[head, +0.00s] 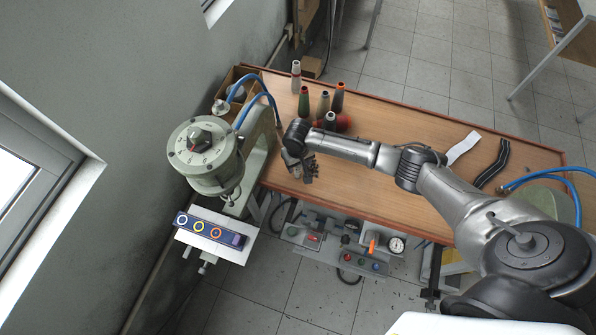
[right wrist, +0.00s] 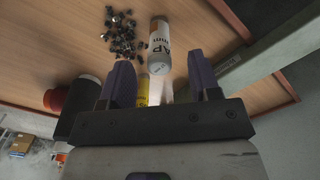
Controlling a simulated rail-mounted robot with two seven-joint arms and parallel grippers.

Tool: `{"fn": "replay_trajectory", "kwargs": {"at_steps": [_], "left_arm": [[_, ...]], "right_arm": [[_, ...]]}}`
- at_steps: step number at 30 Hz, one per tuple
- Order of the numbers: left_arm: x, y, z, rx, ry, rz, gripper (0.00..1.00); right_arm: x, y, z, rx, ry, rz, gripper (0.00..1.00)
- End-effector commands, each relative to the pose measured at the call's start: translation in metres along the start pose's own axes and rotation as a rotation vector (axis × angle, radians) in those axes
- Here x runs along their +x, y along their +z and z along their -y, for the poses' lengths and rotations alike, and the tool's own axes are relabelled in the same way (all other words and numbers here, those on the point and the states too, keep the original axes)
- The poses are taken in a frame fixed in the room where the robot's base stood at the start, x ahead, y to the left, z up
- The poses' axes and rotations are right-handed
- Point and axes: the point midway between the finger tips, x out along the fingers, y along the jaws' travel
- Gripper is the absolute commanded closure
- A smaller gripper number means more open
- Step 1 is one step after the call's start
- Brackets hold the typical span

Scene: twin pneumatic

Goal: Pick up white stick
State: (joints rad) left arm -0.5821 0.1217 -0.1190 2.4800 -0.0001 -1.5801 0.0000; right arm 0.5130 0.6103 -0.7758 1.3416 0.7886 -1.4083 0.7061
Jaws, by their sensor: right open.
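A pale cylinder (right wrist: 158,48) with dark lettering shows in the right wrist view, ahead of the gap between my fingers. I cannot tell whether it is the white stick. A whitish patch behind the finger gap is too unclear to name. My right gripper (right wrist: 160,82) is open, its two purple fingers apart with nothing clasped between them. In the head view the right gripper (head: 305,170) hangs over the left end of the wooden table (head: 380,200), beside the green press frame. My left gripper is not in view.
The green press (head: 202,152) stands close left of the gripper. Small dark pieces (right wrist: 124,35) lie near the cylinder. A yellow object (right wrist: 143,90) is partly hidden. The table's middle is clear.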

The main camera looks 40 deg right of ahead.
Motion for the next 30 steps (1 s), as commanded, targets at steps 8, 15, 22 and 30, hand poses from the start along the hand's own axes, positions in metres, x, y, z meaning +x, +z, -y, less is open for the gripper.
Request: {"fn": "replay_trajectory", "kwargs": {"at_steps": [8, 15, 22, 30], "left_arm": [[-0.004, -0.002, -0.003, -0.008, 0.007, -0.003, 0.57], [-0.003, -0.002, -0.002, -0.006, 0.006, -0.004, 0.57], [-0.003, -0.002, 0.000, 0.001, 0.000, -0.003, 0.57], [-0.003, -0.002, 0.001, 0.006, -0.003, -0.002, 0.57]], "right_arm": [[0.034, -0.002, -0.001, 0.001, 0.000, 0.002, 0.43], [0.048, -0.002, -0.001, -0.001, 0.000, 0.001, 0.43], [0.049, -0.002, -0.001, -0.001, 0.000, 0.000, 0.44], [0.048, -0.002, -0.001, 0.000, 0.000, 0.000, 0.70]]}}
